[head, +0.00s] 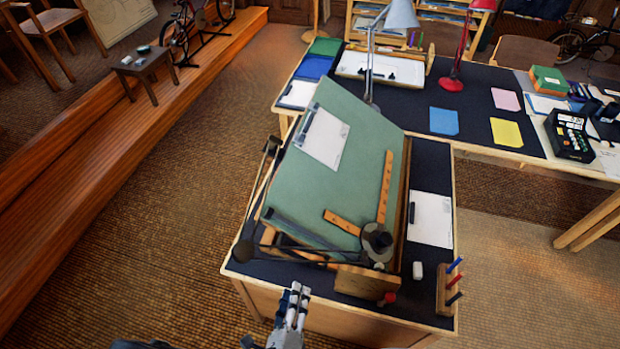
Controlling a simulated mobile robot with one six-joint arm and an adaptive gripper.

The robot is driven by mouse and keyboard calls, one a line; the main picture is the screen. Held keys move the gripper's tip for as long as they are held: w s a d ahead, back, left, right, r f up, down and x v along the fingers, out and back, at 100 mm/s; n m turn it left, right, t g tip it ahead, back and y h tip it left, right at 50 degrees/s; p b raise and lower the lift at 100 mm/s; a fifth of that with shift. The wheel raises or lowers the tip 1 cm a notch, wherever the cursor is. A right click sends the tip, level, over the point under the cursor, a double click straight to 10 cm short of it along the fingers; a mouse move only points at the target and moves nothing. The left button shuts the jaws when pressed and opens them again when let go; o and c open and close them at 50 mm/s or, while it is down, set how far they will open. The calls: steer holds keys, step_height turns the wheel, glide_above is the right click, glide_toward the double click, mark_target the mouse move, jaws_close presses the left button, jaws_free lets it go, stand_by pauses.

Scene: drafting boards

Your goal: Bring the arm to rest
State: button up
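My gripper (294,303) is at the bottom of the head view, in front of the near edge of the drafting table. Its grey and white fingers point up the picture and lie close together. I cannot tell whether they are fully shut, and I see nothing held in them. The nearest part of the table to it is the front edge, below the tilted green drafting board (330,190). The rest of my arm is mostly out of the picture.
A long table (480,100) stands behind. Carpet (130,270) is clear at left.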

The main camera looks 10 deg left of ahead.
steer(key=shift+r, duration=0.1)
steer(key=w+d+r+m+g+h+b, duration=0.2)
steer(key=w+d+r+m+g+h, duration=0.1)
steer(key=d+r+m+h, duration=0.4)
steer(key=w+d+r+m+g+h+b, duration=0.1)
steer(key=w+d+r+m+g+h, duration=0.25)
steer(key=m, duration=0.65)
steer(key=s+d+r+m+g+y+b, duration=0.2)
steer(key=s+d+r+m+y+b, duration=0.2)
steer(key=m, duration=1.1)
steer(key=s+d+r+m+g+y+b, duration=0.2)
steer(key=s+d+r+m+y+b, duration=0.2)
steer(key=d+r+m, duration=0.5)
step_height(320, 180, up, 2)
steer(key=s+m+y, duration=0.1)
steer(key=m+y, duration=0.1)
steer(key=m, duration=0.5)
steer(key=shift+s+d+g, duration=0.2)
steer(key=shift+s+g, duration=0.05)
steer(key=shift+g, duration=0.1)
